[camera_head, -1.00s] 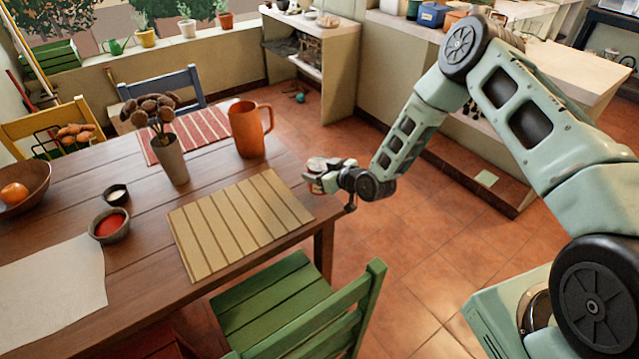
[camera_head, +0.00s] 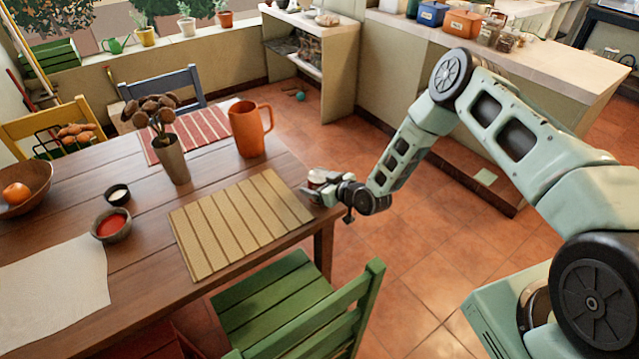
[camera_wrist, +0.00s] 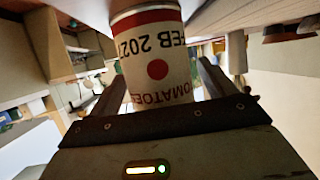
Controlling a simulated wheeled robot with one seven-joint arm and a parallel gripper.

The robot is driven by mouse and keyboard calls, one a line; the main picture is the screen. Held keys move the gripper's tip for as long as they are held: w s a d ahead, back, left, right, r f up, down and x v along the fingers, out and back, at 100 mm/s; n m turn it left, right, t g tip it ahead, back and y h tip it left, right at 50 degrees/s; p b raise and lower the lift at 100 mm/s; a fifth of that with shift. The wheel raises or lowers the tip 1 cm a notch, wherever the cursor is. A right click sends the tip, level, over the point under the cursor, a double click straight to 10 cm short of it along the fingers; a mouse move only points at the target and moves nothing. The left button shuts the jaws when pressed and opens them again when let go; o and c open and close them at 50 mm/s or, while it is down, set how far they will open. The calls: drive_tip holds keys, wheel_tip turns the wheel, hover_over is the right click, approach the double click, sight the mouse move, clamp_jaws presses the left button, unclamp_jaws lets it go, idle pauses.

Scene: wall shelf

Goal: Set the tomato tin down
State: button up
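The tomato tin (camera_head: 316,177) is at the right corner of the wooden table (camera_head: 262,165), just beyond the striped placemat. It appears to rest on the tabletop, though its base is hard to see. The wrist view shows its white label with a red dot and red band (camera_wrist: 157,60), lettering upside down. My gripper (camera_head: 322,190) is low at the table's edge, around the tin. In the wrist view its fingers (camera_wrist: 163,80) stand on both sides of the tin, with a gap visible on the right; contact on the left is unclear.
The yellow striped placemat (camera_head: 240,222) lies left of the tin. An orange mug (camera_head: 247,130) and a vase of dried flowers (camera_head: 172,160) stand behind. A green chair (camera_head: 300,310) is at the near side. Clear floor lies right of the table.

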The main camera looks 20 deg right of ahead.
drive_tip(key=b+v, duration=0.2)
drive_tip(key=v, duration=1)
drive_tip(key=s+a+r+n+g+h, duration=0.25)
drive_tip(key=s+a+r+g, duration=0.5)
drive_tip(key=a+r, duration=0.45)
drive_tip(key=s+r+g+h, duration=0.1)
drive_tip(key=s+r+g, duration=0.1)
drive_tip(key=s+r, duration=0.5)
drive_tip(key=s+r+g+h, duration=0.2)
drive_tip(key=s+r, duration=0.5)
drive_tip(key=s, duration=1.1)
drive_tip(key=shift+d, duration=0.4)
drive_tip(key=shift+r+g, duration=0.1)
drive_tip(key=shift+g, duration=0.15)
